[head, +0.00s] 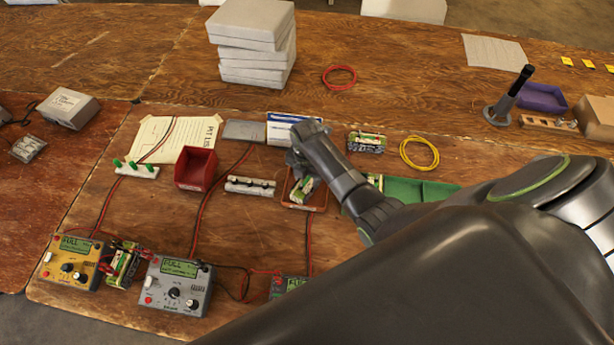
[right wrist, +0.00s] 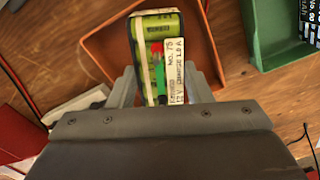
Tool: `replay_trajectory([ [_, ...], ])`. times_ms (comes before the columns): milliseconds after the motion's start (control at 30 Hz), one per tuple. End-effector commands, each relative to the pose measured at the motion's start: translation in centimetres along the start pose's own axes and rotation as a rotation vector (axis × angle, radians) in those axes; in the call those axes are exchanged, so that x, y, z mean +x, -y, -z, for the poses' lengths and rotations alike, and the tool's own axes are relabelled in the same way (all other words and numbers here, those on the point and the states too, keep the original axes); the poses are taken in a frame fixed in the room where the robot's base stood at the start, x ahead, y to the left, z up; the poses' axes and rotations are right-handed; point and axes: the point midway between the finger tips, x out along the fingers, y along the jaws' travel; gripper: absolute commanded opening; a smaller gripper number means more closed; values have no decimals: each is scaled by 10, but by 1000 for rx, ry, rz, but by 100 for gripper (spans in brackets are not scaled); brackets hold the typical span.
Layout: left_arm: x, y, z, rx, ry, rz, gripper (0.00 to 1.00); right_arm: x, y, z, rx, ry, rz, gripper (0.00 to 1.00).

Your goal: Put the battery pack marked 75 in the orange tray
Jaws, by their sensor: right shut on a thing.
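The battery pack marked 75 (right wrist: 160,55) is green with a white label reading "NO. 75". My right gripper (right wrist: 160,88) is shut on it, with a finger on each side. In the head view the pack (head: 301,190) shows below the right gripper (head: 305,165), over the orange tray (head: 319,205). In the right wrist view the orange tray (right wrist: 205,45) lies around and behind the pack. I cannot tell whether the pack touches the tray floor. My left gripper is not in view.
A green tray (head: 430,192) stands right of the orange tray, partly behind my arm. A red bin (head: 196,168) and a white holder (head: 250,186) stand to its left. Another pack (head: 367,142) lies farther back. Chargers (head: 175,285) with wires line the front edge.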

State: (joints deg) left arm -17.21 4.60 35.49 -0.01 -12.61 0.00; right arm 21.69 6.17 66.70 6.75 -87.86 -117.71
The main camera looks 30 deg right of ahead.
Motion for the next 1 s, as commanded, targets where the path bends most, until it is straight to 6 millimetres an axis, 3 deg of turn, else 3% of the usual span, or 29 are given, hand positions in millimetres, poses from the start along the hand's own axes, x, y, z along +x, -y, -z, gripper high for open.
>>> replay_trajectory([
  [333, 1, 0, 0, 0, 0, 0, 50, 2, -1, -1, 0, 2, -3, 0],
  [367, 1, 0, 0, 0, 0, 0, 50, 2, 0, 0, 0, 1, -1, 48],
  [500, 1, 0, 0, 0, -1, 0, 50, 2, 0, 0, 0, 1, -1, 66],
  [800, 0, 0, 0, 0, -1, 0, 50, 1, 0, 0, 0, 1, -1, 67],
  [1000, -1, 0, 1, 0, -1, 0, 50, -15, -1, -1, 0, 2, -2, 67],
])
